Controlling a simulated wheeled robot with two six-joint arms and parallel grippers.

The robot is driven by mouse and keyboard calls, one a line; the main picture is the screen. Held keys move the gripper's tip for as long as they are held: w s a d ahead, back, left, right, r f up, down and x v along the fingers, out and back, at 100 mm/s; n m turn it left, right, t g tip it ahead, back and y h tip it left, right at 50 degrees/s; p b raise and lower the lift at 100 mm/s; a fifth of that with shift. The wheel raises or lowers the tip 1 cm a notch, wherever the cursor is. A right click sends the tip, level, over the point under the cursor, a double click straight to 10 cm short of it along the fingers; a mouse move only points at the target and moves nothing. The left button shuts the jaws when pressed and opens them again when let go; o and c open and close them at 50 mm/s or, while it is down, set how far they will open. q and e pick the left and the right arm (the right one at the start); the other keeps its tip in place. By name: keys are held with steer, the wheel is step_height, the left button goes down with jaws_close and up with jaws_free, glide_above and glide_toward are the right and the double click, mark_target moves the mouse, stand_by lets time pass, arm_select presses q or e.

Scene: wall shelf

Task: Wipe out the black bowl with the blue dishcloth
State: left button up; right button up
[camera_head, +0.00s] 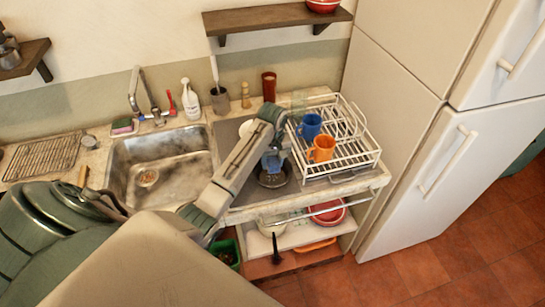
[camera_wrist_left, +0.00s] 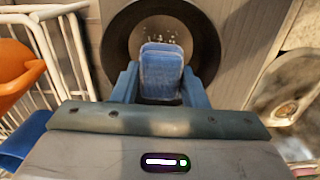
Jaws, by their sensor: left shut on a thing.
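The black bowl (camera_head: 274,183) stands on the counter between the sink and the dish rack, partly hidden by my left arm. In the left wrist view the dark round bowl (camera_wrist_left: 207,48) lies below my gripper, with small pale specks inside it. My left gripper (camera_head: 273,158) is over the bowl, its fingers pointing down. It is shut on the folded blue dishcloth (camera_wrist_left: 161,68), which sits between the two blue fingers. I cannot tell whether the cloth touches the bowl's inside. My right gripper is not in view.
A white wire dish rack (camera_head: 350,165) holds a blue mug (camera_head: 310,126) and an orange mug (camera_head: 322,149), close right of the bowl. The metal sink (camera_head: 160,165) is to the left.

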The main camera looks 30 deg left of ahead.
mark_target(272, 176)
arm_select(q)
steer(key=shift+f, duration=1.3)
steer(key=shift+f+b, duration=0.35)
steer(key=shift+f, duration=0.1)
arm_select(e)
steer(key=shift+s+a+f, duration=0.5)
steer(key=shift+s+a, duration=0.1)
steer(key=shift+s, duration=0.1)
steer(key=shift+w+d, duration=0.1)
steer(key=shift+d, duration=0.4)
arm_select(q)
steer(key=shift+f, duration=0.35)
steer(key=shift+f, duration=0.25)
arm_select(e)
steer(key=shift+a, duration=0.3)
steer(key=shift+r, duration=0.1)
